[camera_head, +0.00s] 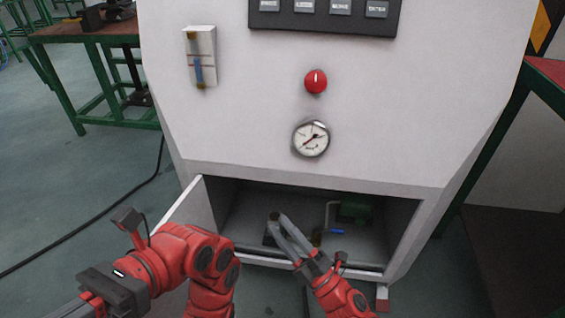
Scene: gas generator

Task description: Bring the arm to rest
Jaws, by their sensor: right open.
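My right gripper (279,216) is open. Its two grey fingers point up and left, in front of or just inside the open lower compartment (255,198) of the white generator cabinet (240,125). I see nothing held between them. My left arm comes in at the lower left, with its red links bent in front of the cabinet's open door (196,208). My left gripper (72,310) points to the bottom left corner and is partly cut off by the frame edge, so its finger gap is unclear.
A blue-handled valve (331,232) and a green unit (356,209) sit inside the compartment near my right gripper. A gauge (311,139), red knob (316,81) and level glass (200,57) are on the panel. A green-framed table (82,36) stands at the left.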

